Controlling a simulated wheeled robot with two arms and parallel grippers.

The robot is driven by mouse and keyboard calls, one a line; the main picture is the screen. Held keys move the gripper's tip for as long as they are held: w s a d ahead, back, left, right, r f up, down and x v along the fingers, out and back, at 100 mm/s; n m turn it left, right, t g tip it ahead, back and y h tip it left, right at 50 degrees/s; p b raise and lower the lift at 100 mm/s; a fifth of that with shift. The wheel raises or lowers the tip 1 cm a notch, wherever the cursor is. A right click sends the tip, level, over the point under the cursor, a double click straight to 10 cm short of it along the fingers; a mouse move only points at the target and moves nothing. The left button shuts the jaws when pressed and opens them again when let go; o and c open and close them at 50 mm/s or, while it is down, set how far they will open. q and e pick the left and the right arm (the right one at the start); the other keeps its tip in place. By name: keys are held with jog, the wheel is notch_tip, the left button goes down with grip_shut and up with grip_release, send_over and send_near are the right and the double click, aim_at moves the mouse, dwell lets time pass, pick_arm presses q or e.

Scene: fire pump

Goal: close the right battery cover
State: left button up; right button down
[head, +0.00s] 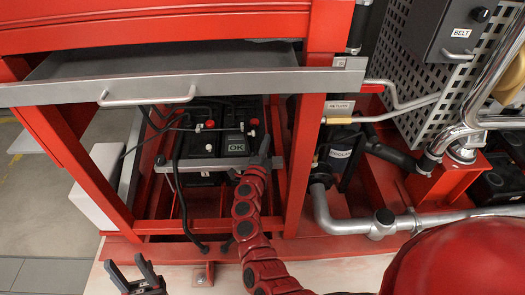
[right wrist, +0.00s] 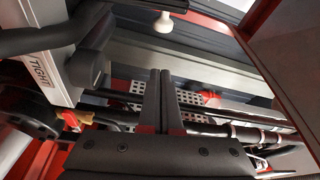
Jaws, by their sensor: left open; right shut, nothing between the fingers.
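Black batteries (head: 208,112) with red and white caps sit inside the red frame, under the large grey tray. A dark panel marked OK (head: 237,146) lies at their front right. I cannot clearly make out the right battery cover or how far it stands open. My right gripper (head: 265,147) reaches up beside the right end of the OK panel; whether it touches anything is unclear. In the right wrist view its two fingers (right wrist: 160,78) are together with nothing between them. My left gripper (head: 137,270) is open and empty at the lower left, outside the frame.
A grey tray front (head: 200,86) with a handle overhangs the batteries. A grey bar (head: 205,164) crosses in front of them. Red posts (head: 304,165) flank the bay, and pipes (head: 350,222) fill the right. A part marked TIGHT (right wrist: 45,70) is close by in the wrist view.

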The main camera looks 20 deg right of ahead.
aim_at(252, 132)
jog(key=shift+w+a+f+b, duration=0.1)
jog(key=shift+w+a+b, duration=0.15)
jog(key=shift+w, duration=0.4)
jog(key=shift+w+a+f+b, duration=0.1)
jog(key=shift+w+a, duration=0.25)
jog(key=shift+w, duration=0.35)
jog(key=shift+w+a+f+b, duration=0.1)
jog(key=shift+w+a+b, duration=0.15)
jog(key=shift+w, duration=0.4)
jog(key=shift+w+a+r+n, duration=0.15)
jog(key=shift+a+r+n, duration=0.05)
jog(key=shift+a+n, duration=0.55)
jog(key=shift+d+p, duration=0.2)
jog(key=shift+p, duration=0.1)
